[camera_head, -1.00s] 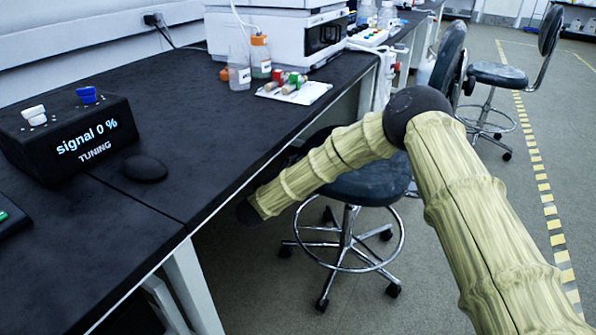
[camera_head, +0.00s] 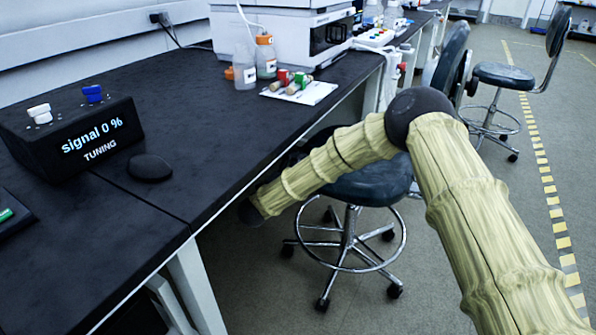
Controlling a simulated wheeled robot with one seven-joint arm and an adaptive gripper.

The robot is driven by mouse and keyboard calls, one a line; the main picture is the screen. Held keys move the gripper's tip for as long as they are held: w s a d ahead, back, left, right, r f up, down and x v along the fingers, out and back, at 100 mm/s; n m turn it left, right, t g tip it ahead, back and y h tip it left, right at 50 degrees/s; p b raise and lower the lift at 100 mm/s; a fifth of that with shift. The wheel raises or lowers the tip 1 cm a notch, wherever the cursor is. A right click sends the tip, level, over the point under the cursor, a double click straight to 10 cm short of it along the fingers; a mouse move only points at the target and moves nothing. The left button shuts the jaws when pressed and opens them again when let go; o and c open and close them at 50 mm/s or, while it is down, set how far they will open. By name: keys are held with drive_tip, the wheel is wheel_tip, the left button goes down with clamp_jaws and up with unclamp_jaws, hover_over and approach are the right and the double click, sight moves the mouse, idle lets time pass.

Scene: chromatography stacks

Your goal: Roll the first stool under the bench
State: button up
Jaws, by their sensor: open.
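The first stool has a dark round seat (camera_head: 372,188), a chrome foot ring and a castor base. It stands upright on the floor at the front edge of the black bench (camera_head: 200,150), partly behind my arm. Its backrest (camera_head: 447,65) rises at the right, away from the bench. My arm crosses in front of the seat and reaches down left to the bench edge. Its dark end joint shows there, but my gripper is not visible. Whether the arm touches the stool I cannot tell.
A second stool (camera_head: 503,77) stands farther back at the right, near the yellow floor tape (camera_head: 553,215). White bench legs (camera_head: 195,285) stand at the lower left. On the bench are a tuning box (camera_head: 75,140), a mouse (camera_head: 150,168), bottles and a white instrument. Floor right of the stool is clear.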

drive_tip(key=v, duration=1.2)
drive_tip(key=shift+c, duration=0.6)
drive_tip(key=s+d+f+n+g+y, duration=0.2)
drive_tip(key=s+d+f+n+y, duration=0.15)
drive_tip(key=s+f+n, duration=0.4)
drive_tip(key=s+d+f+n+g+y, duration=0.25)
drive_tip(key=s+d+f+n, duration=0.2)
drive_tip(key=f, duration=0.65)
drive_tip(key=s+d+f+n+g+y, duration=0.1)
drive_tip(key=s+d+f+n+y, duration=0.4)
drive_tip(key=f, duration=0.4)
drive_tip(key=s+d+f+n+g, duration=0.1)
drive_tip(key=s+d, duration=0.4)
drive_tip(key=s, duration=0.5)
drive_tip(key=s+d+f+n+g+h, duration=0.1)
drive_tip(key=s+d+g, duration=0.4)
drive_tip(key=s, duration=0.6)
drive_tip(key=s+d+f+n+g, duration=0.2)
drive_tip(key=s+d+n, duration=0.3)
drive_tip(key=s, duration=0.5)
drive_tip(key=shift+s+d+f+g, duration=0.25)
drive_tip(key=shift+d+f+g, duration=0.1)
drive_tip(key=shift+d+g, duration=0.5)
